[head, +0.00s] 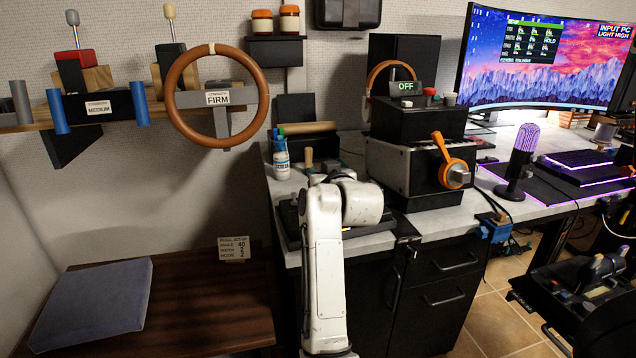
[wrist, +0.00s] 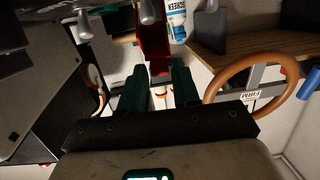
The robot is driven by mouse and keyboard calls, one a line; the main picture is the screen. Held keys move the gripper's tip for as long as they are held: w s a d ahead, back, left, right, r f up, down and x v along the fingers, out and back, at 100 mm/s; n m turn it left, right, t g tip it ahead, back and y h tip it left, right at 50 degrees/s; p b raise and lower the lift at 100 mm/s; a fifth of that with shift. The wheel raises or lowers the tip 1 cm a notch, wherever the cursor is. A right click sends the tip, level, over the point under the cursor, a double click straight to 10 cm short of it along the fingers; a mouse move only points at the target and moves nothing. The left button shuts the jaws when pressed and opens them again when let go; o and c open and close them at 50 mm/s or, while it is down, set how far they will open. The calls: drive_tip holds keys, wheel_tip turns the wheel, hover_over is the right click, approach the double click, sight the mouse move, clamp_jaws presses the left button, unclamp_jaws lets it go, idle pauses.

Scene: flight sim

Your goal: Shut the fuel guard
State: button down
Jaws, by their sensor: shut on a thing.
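A red flap (wrist: 153,34), which looks like the fuel guard, shows at the top middle of the wrist view. It stands between and just beyond the tips of my gripper's two green fingers. My gripper (wrist: 161,68) is shut on this red flap at its near end. The flap's hinge and base are not clear, so I cannot tell how far open it is. In the head view my white arm (head: 325,255) reaches over the front left of the desk. It hides my gripper and the flap there.
A steering wheel (head: 216,97) hangs on the wall at left. A spray bottle (head: 282,160) stands behind my arm. A black box with an OFF display (head: 406,88) and an orange lever (head: 448,160) stand to the right. A microphone (head: 520,155) is farther right.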

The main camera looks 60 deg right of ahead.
drive_tip(key=shift+s+a+f+t+h+b, duration=0.6)
drive_tip(key=shift+t+h+b, duration=0.3)
drive_tip(key=shift+b, duration=0.85)
drive_tip(key=shift+w, duration=0.1)
drive_tip(key=c, duration=1)
unclamp_jaws()
drive_tip(key=shift+d, duration=0.1)
drive_tip(key=v, duration=1.1)
drive_tip(key=shift+w, duration=0.1)
drive_tip(key=shift+c, duration=0.4)
